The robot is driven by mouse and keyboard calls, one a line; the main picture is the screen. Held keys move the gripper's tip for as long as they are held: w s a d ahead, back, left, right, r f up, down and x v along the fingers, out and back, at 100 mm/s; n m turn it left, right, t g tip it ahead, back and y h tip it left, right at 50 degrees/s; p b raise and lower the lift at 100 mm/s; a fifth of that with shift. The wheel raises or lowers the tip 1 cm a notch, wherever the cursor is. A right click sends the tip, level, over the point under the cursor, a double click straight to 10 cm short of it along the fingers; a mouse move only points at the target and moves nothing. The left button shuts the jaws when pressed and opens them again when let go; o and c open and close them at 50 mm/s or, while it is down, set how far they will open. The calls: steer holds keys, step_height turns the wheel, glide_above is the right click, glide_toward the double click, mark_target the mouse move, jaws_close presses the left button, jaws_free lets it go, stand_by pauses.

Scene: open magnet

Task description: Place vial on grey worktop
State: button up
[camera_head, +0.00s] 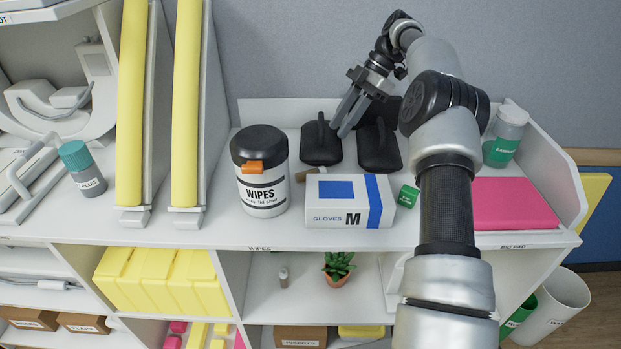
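A small vial-like bottle (283,277) with a greyish cap stands upright on the lower shelf, below the wipes tub. It is too small to read, and I cannot tell for certain that it is the vial. The pale grey-white worktop (225,225) spans the middle of the view. My gripper (341,131) is over the back of it, fingers pointing down and left, by two black paddle-like objects (321,141). It is far above and behind the small bottle. The fingertips look close together, with nothing seen between them; the gap is unclear.
A potted plant (338,268) is beside the small bottle.

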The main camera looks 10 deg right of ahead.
glide_above(312, 170)
steer(key=d, duration=0.3)
steer(key=f, duration=0.7)
steer(key=shift+w+f+b, duration=0.3)
steer(key=shift+f+b, duration=0.1)
steer(key=x, duration=0.5)
steer(key=shift+s+d+f, duration=0.1)
steer(key=shift+c, duration=0.4)
jaws_close()
